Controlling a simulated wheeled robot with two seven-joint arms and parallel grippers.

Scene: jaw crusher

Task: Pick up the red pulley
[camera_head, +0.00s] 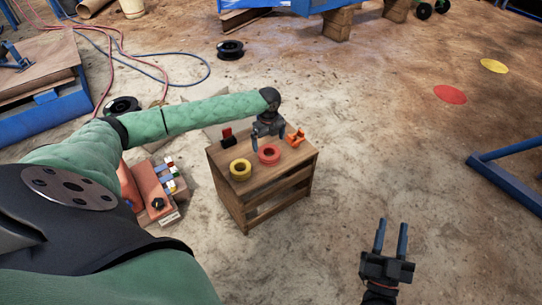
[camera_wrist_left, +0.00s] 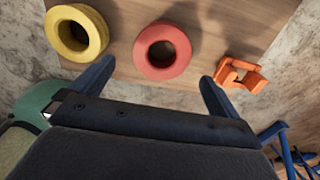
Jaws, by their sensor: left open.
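The red pulley (camera_head: 269,154) is a ring lying flat on a small wooden stand (camera_head: 243,190), between a yellow pulley (camera_head: 240,169) and an orange part (camera_head: 295,137). My left gripper (camera_head: 267,139) is over the stand, just behind the red pulley in the head view. In the left wrist view the left gripper (camera_wrist_left: 157,85) is open and empty, and the red pulley (camera_wrist_left: 162,51) lies just beyond and between its fingertips, apart from them. My right gripper (camera_head: 391,238) is over the floor at lower right, its fingers spread with nothing between them.
A small black and red item (camera_head: 228,137) stands at the stand's back left. A control box with coloured switches (camera_head: 167,180) is left of the stand. A blue frame (camera_head: 508,180) stands at the right edge. The floor right of the stand is clear.

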